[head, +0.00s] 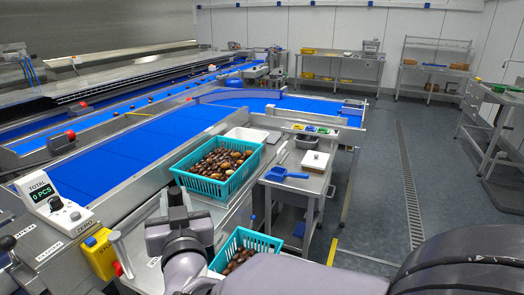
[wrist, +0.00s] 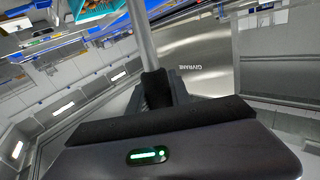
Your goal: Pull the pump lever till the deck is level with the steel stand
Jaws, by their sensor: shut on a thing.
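My gripper (wrist: 155,88) is shut on a light grey metal bar (wrist: 141,35) in the wrist view, which I take for the pump lever. The bar runs up from between the dark finger pads to the top edge. In the head view my grey wrist and arm fill the bottom middle, and I cannot make out the lever there. A teal crate of dates (head: 214,187) sits on a steel surface beside the blue belt. A second teal crate (head: 245,237) of dates sits lower, partly behind my arm. The deck under it is hidden, so I cannot judge its level against the stand.
A blue conveyor belt (head: 125,150) runs along the left. A counter unit (head: 50,200) and a yellow stop box (head: 100,253) stand at lower left. A steel side table (head: 297,184) holds a blue scoop (head: 287,174). Grey floor (head: 410,195) is open to the right.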

